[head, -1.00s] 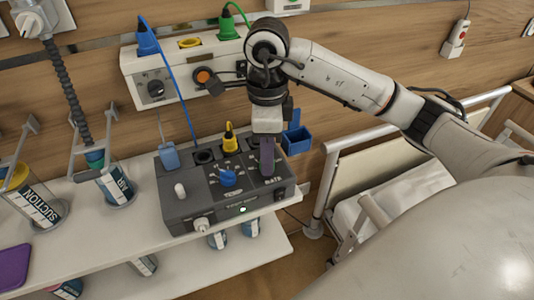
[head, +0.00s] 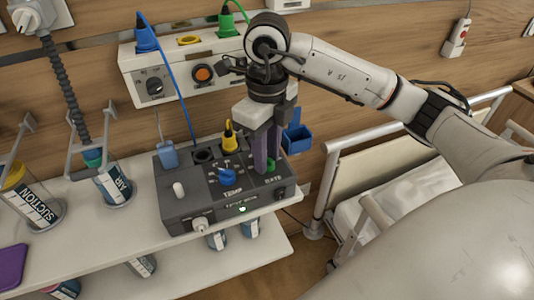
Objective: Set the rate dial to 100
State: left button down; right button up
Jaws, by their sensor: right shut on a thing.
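The rate dial (head: 271,168) is a small green knob at the right end of the grey control box's top, just above the RATE label. My right gripper (head: 267,166) points down over it, its two dark purple fingers side by side. It is shut on the rate dial, and the fingers hide much of the knob and its scale. I cannot read the dial's setting. The grey control box (head: 180,208) stands on the white shelf. My left gripper is out of view.
A blue TEMP dial (head: 228,177) sits left of the rate dial, with a yellow plug (head: 229,135) behind. Bed rails (head: 335,170) stand right of the shelf (head: 110,235).

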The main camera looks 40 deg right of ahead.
jog(key=m, duration=0.5)
jog(key=shift+m, duration=0.3)
jog(key=m, duration=0.4)
jog(key=shift+m, duration=0.4)
jog(key=o, duration=1.1)
notch_tip(320, 180, up, 10)
jog(key=shift+r+p, duration=0.2)
jog(key=shift+p, duration=0.55)
